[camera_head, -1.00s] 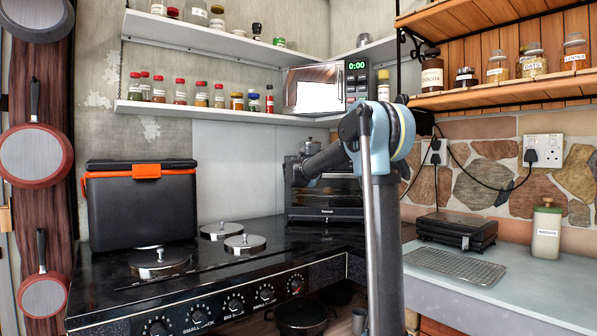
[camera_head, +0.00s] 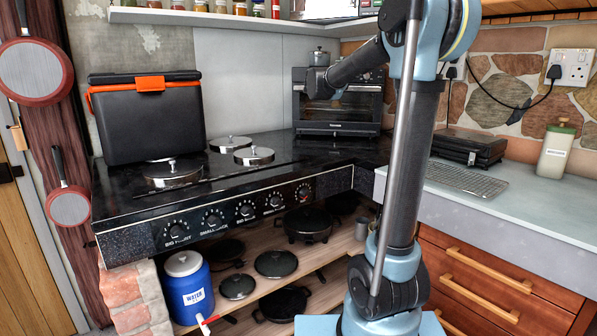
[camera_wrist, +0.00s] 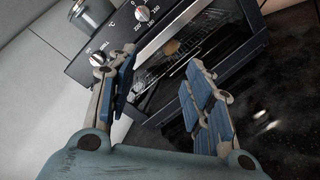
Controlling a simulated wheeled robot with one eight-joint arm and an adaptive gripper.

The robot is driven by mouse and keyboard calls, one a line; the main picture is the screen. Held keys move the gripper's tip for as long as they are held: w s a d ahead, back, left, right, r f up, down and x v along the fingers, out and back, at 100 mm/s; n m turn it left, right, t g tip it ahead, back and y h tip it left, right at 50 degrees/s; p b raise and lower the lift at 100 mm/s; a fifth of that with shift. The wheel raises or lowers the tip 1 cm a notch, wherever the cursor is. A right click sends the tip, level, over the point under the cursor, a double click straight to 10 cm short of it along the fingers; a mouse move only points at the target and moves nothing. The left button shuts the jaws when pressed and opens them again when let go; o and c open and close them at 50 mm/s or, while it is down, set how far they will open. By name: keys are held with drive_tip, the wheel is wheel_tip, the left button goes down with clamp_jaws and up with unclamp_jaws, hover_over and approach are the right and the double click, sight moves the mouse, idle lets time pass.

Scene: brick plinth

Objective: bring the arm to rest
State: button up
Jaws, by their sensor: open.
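My gripper (camera_wrist: 157,82) is open and empty in the wrist view, its two blue-padded fingers spread apart. Beyond the fingers is the front of a black toaster oven (camera_wrist: 185,60), with its knobs and glass door. In the head view my arm rises at the right of centre and bends left at the top. Its end reaches in front of the same toaster oven (camera_head: 360,108). The gripper's fingers cannot be made out clearly in the head view.
A black cool box (camera_head: 150,120) with an orange latch stands on the black stove top (camera_head: 225,185). A wire rack (camera_head: 467,178), a black grill (camera_head: 468,147) and a pale bottle (camera_head: 556,150) are on the right counter. A blue water container (camera_head: 188,290) is below.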

drive_tip(key=s+d+f+m+g, duration=0.35)
drive_tip(key=s+f, duration=0.25)
drive_tip(key=s, duration=0.3)
drive_tip(key=s+d+f+m+g+h, duration=0.1)
drive_tip(key=s+d+f+m+g, duration=0.1)
drive_tip(key=s+d+f+m, duration=0.6)
drive_tip(key=s+d+f+m+g, duration=0.25)
drive_tip(key=s+f, duration=0.25)
drive_tip(key=s, duration=0.6)
drive_tip(key=s+a+f+m+g+y, duration=0.3)
drive_tip(key=s+a+f, duration=0.1)
drive_tip(key=s+f, duration=0.7)
drive_tip(key=s+a+f+m+g+y, duration=0.3)
drive_tip(key=s+f, duration=0.8)
drive_tip(key=s, duration=0.5)
drive_tip(key=shift+a+f+m, duration=0.4)
drive_tip(key=shift+a+m, duration=0.05)
drive_tip(key=shift+m, duration=0.35)
drive_tip(key=shift+w+f, duration=0.2)
drive_tip(key=shift+w, duration=0.3)
drive_tip(key=shift+c, duration=0.6)
